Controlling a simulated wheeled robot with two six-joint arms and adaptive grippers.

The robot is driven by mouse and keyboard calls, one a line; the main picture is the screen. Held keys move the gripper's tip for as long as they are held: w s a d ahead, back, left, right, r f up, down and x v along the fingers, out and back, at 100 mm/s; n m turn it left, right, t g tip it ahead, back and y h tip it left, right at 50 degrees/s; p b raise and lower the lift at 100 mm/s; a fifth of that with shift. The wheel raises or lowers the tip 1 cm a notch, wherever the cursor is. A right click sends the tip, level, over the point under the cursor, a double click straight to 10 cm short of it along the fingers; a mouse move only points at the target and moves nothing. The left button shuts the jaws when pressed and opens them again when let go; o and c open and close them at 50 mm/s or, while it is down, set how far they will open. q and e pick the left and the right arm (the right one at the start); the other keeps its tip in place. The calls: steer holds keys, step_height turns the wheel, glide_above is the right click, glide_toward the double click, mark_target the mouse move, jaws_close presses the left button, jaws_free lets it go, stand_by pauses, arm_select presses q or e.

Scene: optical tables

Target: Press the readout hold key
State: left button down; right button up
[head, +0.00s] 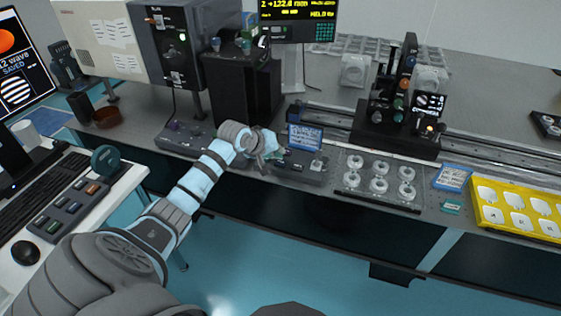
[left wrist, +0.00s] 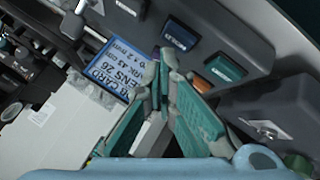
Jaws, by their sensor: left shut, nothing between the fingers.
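My left gripper (head: 266,153) is shut and empty, at the left part of a grey key box (head: 312,176) on the table's front edge. In the left wrist view its closed fingertips (left wrist: 163,68) lie over the box. A dark blue key (left wrist: 181,35), a teal key (left wrist: 225,68) and a partly hidden orange key (left wrist: 197,83) show by the fingertips. The key labels are too small to read, so I cannot tell which is the hold key, nor whether the fingers touch one. The readout (head: 297,9) shows yellow text with a "HELD" line. My right gripper is out of view.
A blue label card (head: 305,137) stands behind the key box; it also shows in the left wrist view (left wrist: 103,68). Another grey control box (head: 186,138) is to the left. Round clear-topped parts (head: 379,185) and a yellow tray (head: 487,218) are to the right.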

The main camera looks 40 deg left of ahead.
mark_target(278, 161)
arm_select(q)
steer(key=shift+f, duration=0.2)
steer(key=shift+f, duration=0.45)
stand_by(0.7)
steer(key=shift+r+p, duration=0.85)
steer(key=shift+p, duration=0.4)
step_height(278, 161, up, 5)
steer(key=p, duration=0.6)
steer(key=shift+r, duration=0.1)
